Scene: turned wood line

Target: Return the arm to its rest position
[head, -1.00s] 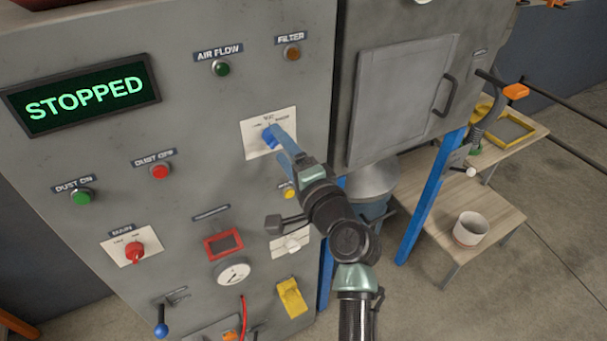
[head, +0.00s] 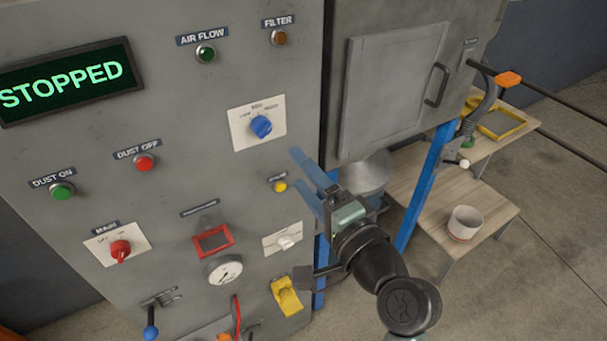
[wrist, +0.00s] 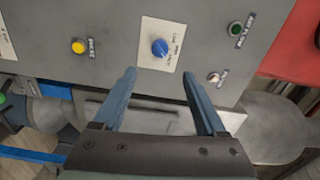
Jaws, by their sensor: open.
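My gripper (head: 306,176) is open and empty, with its two blue fingers apart. It is in front of the grey control panel (head: 190,85), below and to the right of the blue selector knob (head: 261,126). The fingers are clear of the knob. In the wrist view the gripper (wrist: 160,92) shows both fingers spread, with the blue knob (wrist: 160,48) beyond and between them. My arm runs from the gripper down to the lower right in the head view.
The display (head: 66,82) reads STOPPED. A grey cabinet with a door (head: 393,90) stands at the right on blue legs. Behind it are wooden tables (head: 490,213) with a white pot (head: 464,223). A yellow button (head: 280,186) and white switch (head: 286,242) are close to my gripper.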

